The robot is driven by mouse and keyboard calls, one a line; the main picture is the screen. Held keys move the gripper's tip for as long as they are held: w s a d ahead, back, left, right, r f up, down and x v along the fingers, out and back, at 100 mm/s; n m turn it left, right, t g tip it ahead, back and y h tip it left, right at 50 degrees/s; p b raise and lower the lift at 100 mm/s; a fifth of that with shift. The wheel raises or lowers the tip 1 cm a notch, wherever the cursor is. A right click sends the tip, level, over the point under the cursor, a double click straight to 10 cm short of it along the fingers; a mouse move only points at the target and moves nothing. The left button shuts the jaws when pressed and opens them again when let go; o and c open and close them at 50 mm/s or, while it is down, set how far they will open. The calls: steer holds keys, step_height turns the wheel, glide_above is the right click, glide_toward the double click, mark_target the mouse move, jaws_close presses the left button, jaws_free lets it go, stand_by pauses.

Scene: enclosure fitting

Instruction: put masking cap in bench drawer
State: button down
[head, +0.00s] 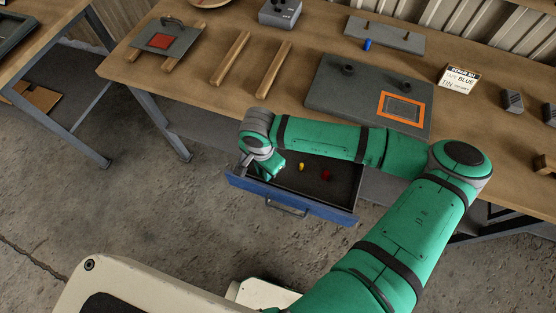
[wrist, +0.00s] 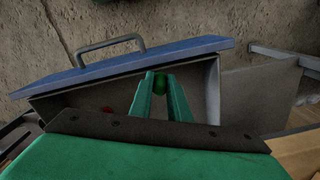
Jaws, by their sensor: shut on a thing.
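The bench drawer is pulled open, with its blue front (head: 290,200) and handle facing the floor side. A yellow cap (head: 302,167) and a red cap (head: 326,175) lie inside it. My gripper (head: 268,174) is over the left end of the drawer, pointing down. In the wrist view my gripper (wrist: 160,90) is shut on a small green masking cap (wrist: 160,83), held between the fingertips over the drawer's inside. The drawer front (wrist: 140,62) shows beyond it, and the red cap (wrist: 107,109) is left of the fingers. The green cap cannot be made out in the head view.
On the bench (head: 200,90) are a dark plate with an orange frame (head: 402,108), a grey plate (head: 385,34) with a blue cap (head: 367,44) at its edge, wooden strips (head: 272,69) and a card sign (head: 458,79). My forearm spans the bench's front edge.

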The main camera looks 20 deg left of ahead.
steer(key=w+f, duration=0.7)
steer(key=shift+d, duration=0.3)
steer(key=shift+w+f, duration=0.15)
steer(key=shift+f, duration=1.4)
steer(key=shift+f, duration=0.1)
steer(key=c, duration=1.7)
jaws_free()
steer(key=shift+o, duration=0.2)
